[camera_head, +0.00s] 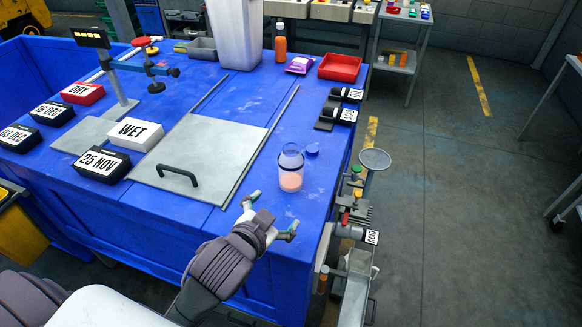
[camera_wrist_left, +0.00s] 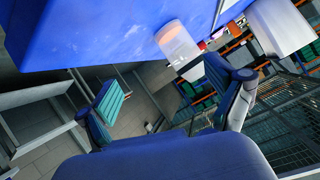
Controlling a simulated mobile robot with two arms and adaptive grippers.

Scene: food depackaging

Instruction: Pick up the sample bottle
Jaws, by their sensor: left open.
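The sample bottle (camera_head: 290,168) stands upright on the blue table, clear with a pinkish content in its lower part. A blue cap (camera_head: 312,150) lies on the table just behind and right of it. My left gripper (camera_head: 270,212) is open and empty near the table's front edge, in front of the bottle and apart from it. In the left wrist view the open fingers (camera_wrist_left: 165,85) show, with the bottle (camera_wrist_left: 177,45) beyond them near the top. My right gripper is in neither view.
A grey hatch plate with a black handle (camera_head: 177,172) lies left of the bottle. A WET block (camera_head: 133,134) and a 25 NOV block (camera_head: 101,164) stand further left. An orange bottle (camera_head: 280,42), a purple packet (camera_head: 299,64) and a red tray (camera_head: 340,67) are at the back.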

